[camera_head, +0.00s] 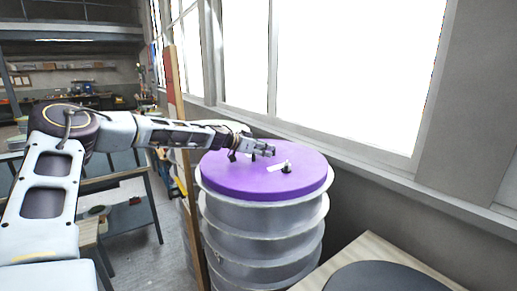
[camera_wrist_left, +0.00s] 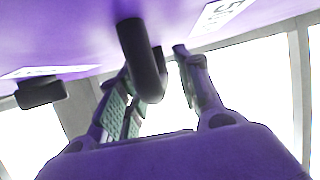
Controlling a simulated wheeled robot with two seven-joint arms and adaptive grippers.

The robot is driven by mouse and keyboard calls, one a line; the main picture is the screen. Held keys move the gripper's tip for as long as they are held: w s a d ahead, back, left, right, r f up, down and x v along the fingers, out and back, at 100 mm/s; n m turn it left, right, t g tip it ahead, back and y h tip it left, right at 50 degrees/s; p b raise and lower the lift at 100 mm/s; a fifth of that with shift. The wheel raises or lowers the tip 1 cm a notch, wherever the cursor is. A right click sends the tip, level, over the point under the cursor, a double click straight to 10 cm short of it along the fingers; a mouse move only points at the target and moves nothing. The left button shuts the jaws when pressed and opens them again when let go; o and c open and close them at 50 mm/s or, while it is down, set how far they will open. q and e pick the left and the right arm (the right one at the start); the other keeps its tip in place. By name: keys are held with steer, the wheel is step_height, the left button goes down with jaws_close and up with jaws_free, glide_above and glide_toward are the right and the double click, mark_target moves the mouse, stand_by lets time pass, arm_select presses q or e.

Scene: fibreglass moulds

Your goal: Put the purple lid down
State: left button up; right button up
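The purple lid (camera_head: 230,178) lies on top of a stack of grey ribbed round moulds (camera_head: 262,222). A short black handle (camera_head: 286,168) and a white label show on its top. My left gripper (camera_head: 268,149) is over the far part of the lid, apart from that handle. In the left wrist view, the lid (camera_wrist_left: 90,25) fills the top, with one black handle (camera_wrist_left: 140,55) close to the open fingers of the left gripper (camera_wrist_left: 160,85) and another at the left. I cannot tell whether the fingers touch the near handle. My right gripper is out of view.
A wooden table (camera_head: 370,250) with a dark round disc (camera_head: 385,279) is at the bottom right. Windows and a sill (camera_head: 400,187) run close behind the stack. An upright wooden post (camera_head: 177,110) stands left of it. Workbenches and shelves are at the left.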

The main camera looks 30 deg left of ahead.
arm_select(q)
steer(key=shift+s+r, duration=0.1)
steer(key=shift+s, duration=0.05)
steer(key=shift+b+v, duration=0.3)
steer(key=shift+v, duration=5.55)
